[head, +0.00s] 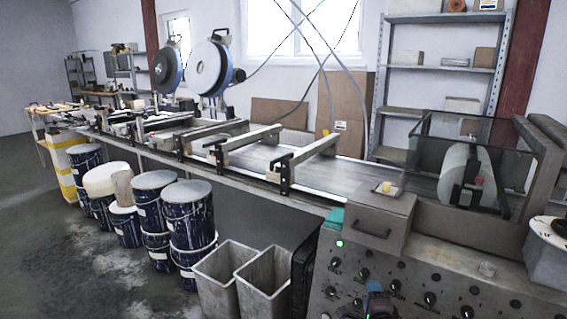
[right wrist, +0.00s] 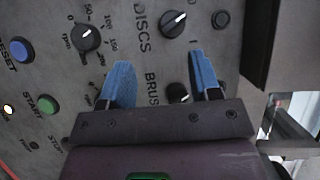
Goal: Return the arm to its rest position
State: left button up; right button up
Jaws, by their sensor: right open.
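My right gripper (head: 376,300) shows at the bottom edge of the head view, low in front of the control panel (head: 440,262). In the right wrist view, the gripper's two blue fingers (right wrist: 161,75) stand apart with nothing between them. They point at the panel face, near a black knob (right wrist: 178,93) beside the "BRUS" lettering. Whether the fingertips touch the panel cannot be told. My left gripper is not in view.
The panel carries several knobs, a green START button (right wrist: 48,104) and a blue button (right wrist: 21,49). A grey box (head: 368,215) sits on the panel. The conveyor (head: 250,160) runs behind. Grey bins (head: 225,278) and paint drums (head: 188,215) stand on the left.

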jog(key=s+f+n+g+y, duration=0.2)
jog(key=s+n+g, duration=0.35)
jog(key=s, duration=0.75)
jog(key=s+f+n+g+y, duration=0.2)
jog(key=s+f+n+y, duration=0.1)
jog(key=s+n, duration=0.8)
jog(key=s+d+r+n+g+h, duration=0.1)
jog(key=s+d+r+g+h, duration=0.2)
jog(key=s, duration=1.1)
jog(key=s+r+n+g+h, duration=0.2)
jog(key=s+r+g, duration=0.15)
jog(key=s, duration=0.95)
jog(key=w+f+t+y+p, duration=0.1)
jog(key=w+f+t, duration=0.5)
jog(key=w+t, duration=0.2)
jog(key=shift+w+a+f+n, duration=0.25)
jog(key=shift+w+f+n, duration=0.05)
jog(key=shift+w+n, duration=0.1)
